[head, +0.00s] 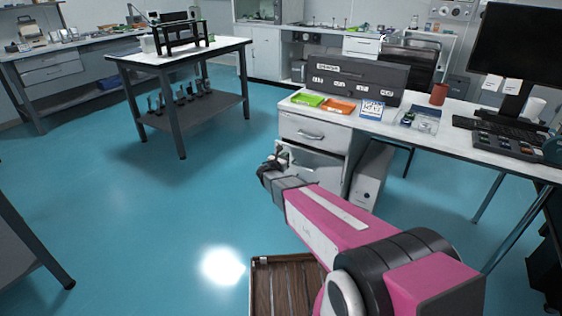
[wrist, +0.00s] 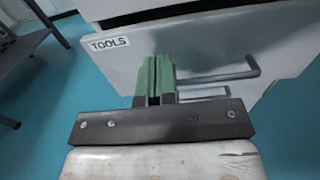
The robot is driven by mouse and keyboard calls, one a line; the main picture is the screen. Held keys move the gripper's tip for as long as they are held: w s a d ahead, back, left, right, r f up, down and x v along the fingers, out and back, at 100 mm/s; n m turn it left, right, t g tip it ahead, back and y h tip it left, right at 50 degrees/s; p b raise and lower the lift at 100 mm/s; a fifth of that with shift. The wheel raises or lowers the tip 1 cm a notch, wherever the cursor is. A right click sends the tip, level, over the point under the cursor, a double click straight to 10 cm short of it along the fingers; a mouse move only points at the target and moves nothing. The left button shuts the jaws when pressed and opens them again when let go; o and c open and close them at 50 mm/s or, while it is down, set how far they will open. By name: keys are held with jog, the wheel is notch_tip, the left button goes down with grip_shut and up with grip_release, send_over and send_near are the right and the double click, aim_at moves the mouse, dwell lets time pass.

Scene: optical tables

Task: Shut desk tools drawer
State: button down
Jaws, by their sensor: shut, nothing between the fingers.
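The tools drawer (wrist: 122,62) fills much of the wrist view, a light grey front with a TOOLS label (wrist: 109,43) at its upper left and a bar handle (wrist: 225,77) to the right. In the head view it is the lower drawer (head: 322,166) of the desk, partly hidden by my arm. A dark gap shows above its front, which seems to stand out a little. My gripper (wrist: 155,62) has green fingers, shut and empty, in front of the drawer face, left of the handle. Whether the fingertips touch the face I cannot tell. My gripper also shows in the head view (head: 276,160).
An upper drawer (head: 300,128) with its own handle sits above. The desk top (head: 455,147) holds a monitor, keyboard, trays and a red cup. A white box-like unit (head: 370,178) stands to the right.

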aim_at(294, 148)
jog(key=x, duration=0.7)
